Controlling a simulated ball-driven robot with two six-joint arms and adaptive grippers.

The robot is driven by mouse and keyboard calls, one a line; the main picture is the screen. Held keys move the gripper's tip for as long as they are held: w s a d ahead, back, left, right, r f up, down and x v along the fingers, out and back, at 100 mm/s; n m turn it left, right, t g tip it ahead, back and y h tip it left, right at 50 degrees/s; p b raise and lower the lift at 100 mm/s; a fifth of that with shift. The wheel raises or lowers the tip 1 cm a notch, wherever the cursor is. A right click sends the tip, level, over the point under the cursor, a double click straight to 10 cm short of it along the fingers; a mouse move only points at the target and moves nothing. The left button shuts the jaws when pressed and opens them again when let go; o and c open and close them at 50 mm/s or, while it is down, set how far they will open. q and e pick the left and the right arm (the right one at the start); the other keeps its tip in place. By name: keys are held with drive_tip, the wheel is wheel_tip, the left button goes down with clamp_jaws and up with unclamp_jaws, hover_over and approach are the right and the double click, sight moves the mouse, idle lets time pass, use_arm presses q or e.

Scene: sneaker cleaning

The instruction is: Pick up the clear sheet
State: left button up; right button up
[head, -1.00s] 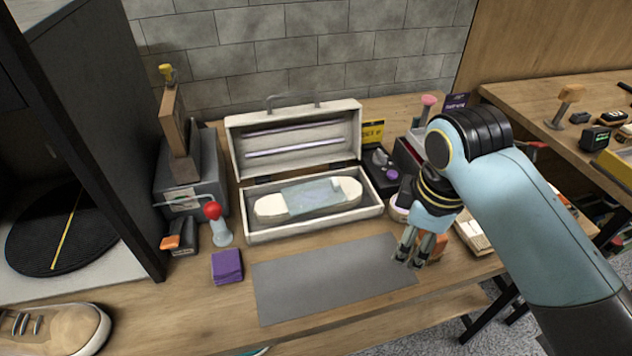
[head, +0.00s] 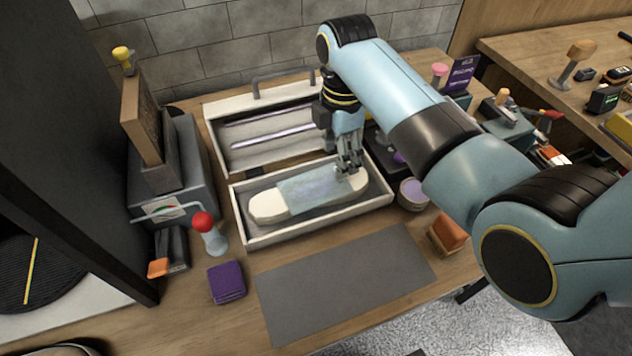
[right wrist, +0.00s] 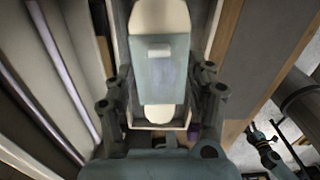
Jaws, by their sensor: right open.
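The clear sheet (head: 305,190) is a pale bluish, see-through piece lying across a cream sole-shaped piece (head: 268,206) inside the open white box (head: 250,236). A small pale tab sits at the sheet's end in the right wrist view (right wrist: 158,53). My right gripper (head: 348,168) is over the right end of the sheet, fingers pointing down. In the right wrist view its open fingers (right wrist: 160,105) stand on either side of the sheet, with nothing between them held. Whether the fingertips touch anything cannot be told. My left gripper is not in view.
The box's raised lid (head: 222,146) with light tubes stands behind. A grey mat (head: 345,285) lies in front and is bare. A purple stack (head: 226,281) and a red-topped bottle (head: 206,228) stand left. A round jar (head: 413,194) and an orange block (head: 447,233) stand right.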

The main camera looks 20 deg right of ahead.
sight(315, 183)
wheel_tip(315, 183, down, 4)
drive_tip(key=shift+d+f, duration=0.15)
drive_tip(key=shift+f, duration=0.4)
drive_tip(key=shift+w, duration=0.1)
drive_tip(key=shift+c, duration=1.6)
drive_tip(key=c, duration=0.7)
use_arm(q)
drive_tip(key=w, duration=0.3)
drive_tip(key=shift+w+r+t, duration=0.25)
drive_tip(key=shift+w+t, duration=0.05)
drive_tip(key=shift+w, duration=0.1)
use_arm(e)
clamp_jaws()
